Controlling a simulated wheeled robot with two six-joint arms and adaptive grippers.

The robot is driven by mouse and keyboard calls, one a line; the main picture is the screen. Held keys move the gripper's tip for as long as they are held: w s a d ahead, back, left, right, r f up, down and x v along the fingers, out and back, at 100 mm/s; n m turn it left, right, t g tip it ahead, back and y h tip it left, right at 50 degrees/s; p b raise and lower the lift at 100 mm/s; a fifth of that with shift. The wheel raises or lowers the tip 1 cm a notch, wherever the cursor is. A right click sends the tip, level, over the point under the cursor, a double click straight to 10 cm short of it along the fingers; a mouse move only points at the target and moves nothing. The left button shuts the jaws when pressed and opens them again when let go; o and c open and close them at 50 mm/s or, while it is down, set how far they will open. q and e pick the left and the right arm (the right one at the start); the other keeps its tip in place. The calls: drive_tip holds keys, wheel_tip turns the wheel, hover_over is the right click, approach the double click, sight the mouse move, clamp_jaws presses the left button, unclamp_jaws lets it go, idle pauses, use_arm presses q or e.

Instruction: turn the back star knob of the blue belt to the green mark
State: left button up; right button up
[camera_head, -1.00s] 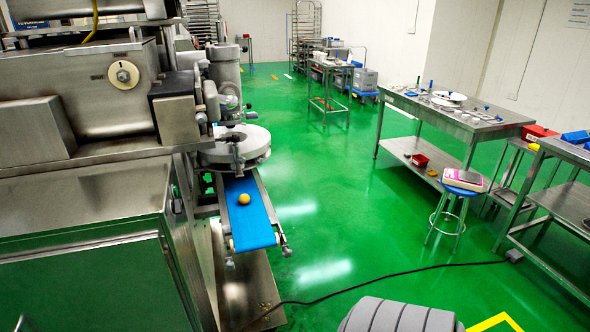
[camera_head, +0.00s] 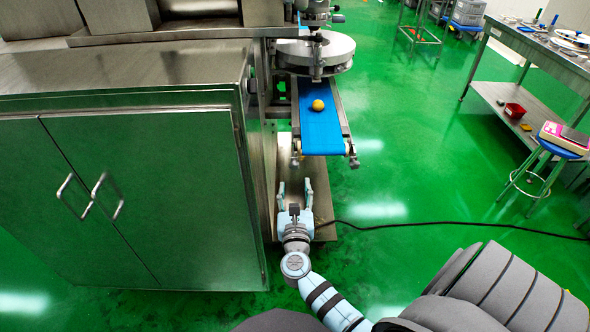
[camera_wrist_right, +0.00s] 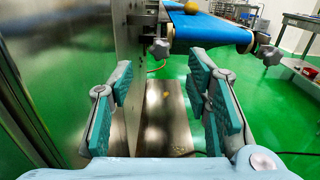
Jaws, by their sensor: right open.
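The blue belt (camera_head: 319,128) sticks out of the machine with a round orange-yellow ball (camera_head: 318,105) on it. In the right wrist view the belt (camera_wrist_right: 212,32) is at the top. Grey star knobs show by its outer end, one on the left (camera_wrist_right: 160,48) and one on the right (camera_wrist_right: 269,55). I cannot tell which is the back one, and I make out no green mark. My right gripper (camera_head: 295,187) is open and empty, just short of the belt's end and below it, apart from the knobs. Its two teal-padded fingers (camera_wrist_right: 160,85) spread wide. My left gripper is out of view.
A steel cabinet (camera_head: 150,190) with two door handles stands left of my right gripper. A metal plate (camera_head: 318,190) lies on the floor under the belt. A black cable (camera_head: 440,224) crosses the green floor. A steel table (camera_head: 545,50) and blue stool (camera_head: 558,147) stand right.

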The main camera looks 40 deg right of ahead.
sight(294, 167)
drive_tip(key=b+x, duration=0.1)
drive_tip(key=x, duration=0.8)
drive_tip(key=shift+f+b, duration=0.15)
drive_tip(key=shift+b, duration=0.25)
drive_tip(key=shift+s, duration=0.1)
clamp_jaws()
